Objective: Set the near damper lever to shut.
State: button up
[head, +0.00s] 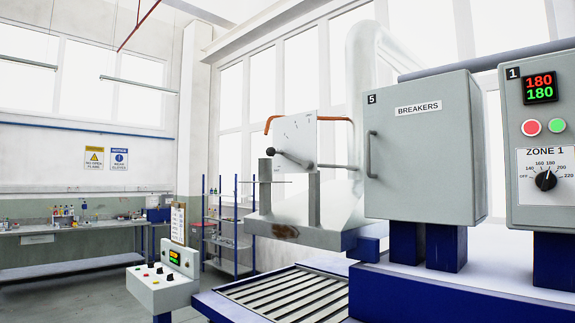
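No damper lever is labelled legibly in the head view. A grey lever-like rod (290,158) with a dark round end at its left crosses a pale upright plate (298,136), above a metal gantry beam (300,232). It slopes down to the right to a round piece, and a thinner rod goes on right toward the breaker cabinet. I cannot tell whether this is the near damper lever, nor its open or shut marks. My gripper is not in view.
The grey BREAKERS cabinet (422,150), closed, stands right of the plate. The ZONE 1 panel (545,210) is at far right. A slatted conveyor (285,295) lies below. A small control box (165,284) stands at lower left. Floor is open toward the workbench (75,228).

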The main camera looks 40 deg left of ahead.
aim_at(271, 152)
jog(key=u, duration=2)
jog(key=i, duration=0.75)
jog(key=u, duration=0.8)
jog(key=i, duration=1.05)
jog(key=z, duration=0.15)
